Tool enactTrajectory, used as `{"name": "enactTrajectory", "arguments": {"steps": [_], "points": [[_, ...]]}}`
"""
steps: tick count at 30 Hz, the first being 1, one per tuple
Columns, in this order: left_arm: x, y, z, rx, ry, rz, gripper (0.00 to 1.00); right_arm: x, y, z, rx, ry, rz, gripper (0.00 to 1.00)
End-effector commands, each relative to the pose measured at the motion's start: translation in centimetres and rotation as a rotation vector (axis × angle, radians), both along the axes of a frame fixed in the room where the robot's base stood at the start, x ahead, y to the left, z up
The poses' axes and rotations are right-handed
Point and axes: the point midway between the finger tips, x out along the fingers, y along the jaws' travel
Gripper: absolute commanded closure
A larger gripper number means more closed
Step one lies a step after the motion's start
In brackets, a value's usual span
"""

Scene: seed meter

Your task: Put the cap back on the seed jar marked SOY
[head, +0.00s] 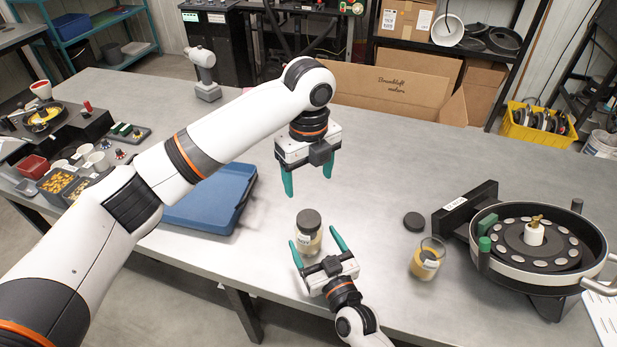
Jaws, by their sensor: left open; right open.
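A capped glass jar with a dark lid (308,222) stands on the table near the middle. An uncapped glass jar (427,262) with yellowish contents and a white label stands to its right; I cannot read the label. A loose dark round cap (414,221) lies flat on the table just behind the open jar. My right gripper (315,240) is open, its green fingers on either side of the capped jar; I cannot tell whether they touch it. My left gripper (308,182) is open and empty, pointing down above the table behind the capped jar.
A round seed meter (530,245) with a dark disc fills the right side. A blue tray (210,200) lies left of the jars, partly behind my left arm. Bins and small parts crowd the far left. The table behind the loose cap is clear.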

Motion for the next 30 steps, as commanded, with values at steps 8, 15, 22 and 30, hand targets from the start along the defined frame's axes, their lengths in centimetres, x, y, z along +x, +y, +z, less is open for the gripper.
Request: {"name": "enactTrajectory", "arguments": {"steps": [8, 15, 22, 30], "points": [[0.0, 0.0, -0.8, 0.0, 0.0, 0.0, 0.26, -4.6, -2.0, -0.1, 0.0, 0.0, 0.0, 0.15], [0.0, 0.0, -0.9, 0.0, 0.0, 0.0, 0.26, -5.6, -2.4, 0.0, 0.0, -0.001, 0.0, 0.15], [0.0, 0.0, -0.9, 0.0, 0.0, 0.0, 0.26, -5.6, -2.4, 0.0, 0.0, -0.001, 0.0, 0.15], [0.0, 0.0, -0.9, 0.0, 0.0, 0.0, 0.26, -5.6, -2.4, 0.0, 0.0, -0.001, 0.0, 0.15]]}}
